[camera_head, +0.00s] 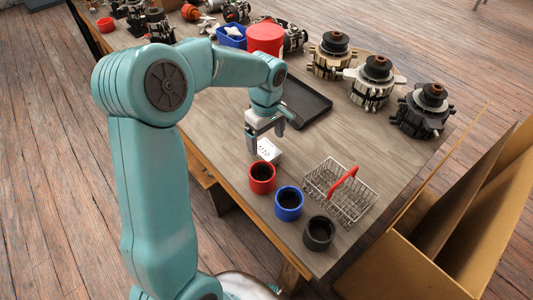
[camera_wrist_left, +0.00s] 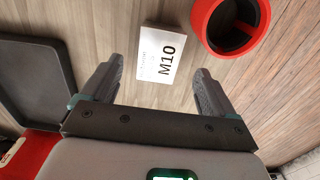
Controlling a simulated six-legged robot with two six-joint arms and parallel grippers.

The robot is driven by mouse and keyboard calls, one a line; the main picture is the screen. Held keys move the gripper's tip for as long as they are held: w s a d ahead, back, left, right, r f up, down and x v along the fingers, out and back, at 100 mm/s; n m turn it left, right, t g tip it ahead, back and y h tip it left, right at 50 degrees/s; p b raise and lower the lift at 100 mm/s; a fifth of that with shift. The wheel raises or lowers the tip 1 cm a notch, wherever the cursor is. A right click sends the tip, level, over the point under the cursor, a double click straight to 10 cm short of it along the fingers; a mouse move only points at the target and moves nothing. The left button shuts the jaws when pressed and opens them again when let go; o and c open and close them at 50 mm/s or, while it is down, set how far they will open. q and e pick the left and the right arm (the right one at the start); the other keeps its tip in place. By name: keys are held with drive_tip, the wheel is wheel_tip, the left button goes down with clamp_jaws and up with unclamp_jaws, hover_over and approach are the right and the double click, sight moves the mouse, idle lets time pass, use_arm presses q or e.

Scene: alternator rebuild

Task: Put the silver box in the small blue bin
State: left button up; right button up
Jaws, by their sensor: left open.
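A pale silver-white box (camera_head: 268,150) lies on the bench; in the left wrist view the box (camera_wrist_left: 160,57) reads "M10". My left gripper (camera_head: 264,143) points down over it, open, partly covering it in the head view. In the left wrist view the fingers of my left gripper (camera_wrist_left: 152,85) stand wide apart, with the box ahead of and between them, not held. A small round blue bin (camera_head: 289,214) stands upright on the bench, nearer the front edge, between a red bin and a black bin. My right gripper is not in view.
The red bin (camera_head: 262,186) is just beside the box; it also shows in the left wrist view (camera_wrist_left: 262,40). The black bin (camera_head: 318,241) and a wire basket (camera_head: 362,201) stand nearby. A dark tray (camera_head: 318,107), red tub (camera_head: 266,43) and several alternators (camera_head: 375,88) sit farther back.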

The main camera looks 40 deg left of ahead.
sight(266, 149)
use_arm(q)
wheel_tip(266, 149, down, 5)
drive_tip(key=shift+w+f, duration=0.1)
drive_tip(key=shift+f, duration=0.1)
drive_tip(key=c, duration=1.5)
drive_tip(key=shift+o, duration=0.2)
wheel_tip(266, 149, up, 20)
drive_tip(key=p, duration=0.2)
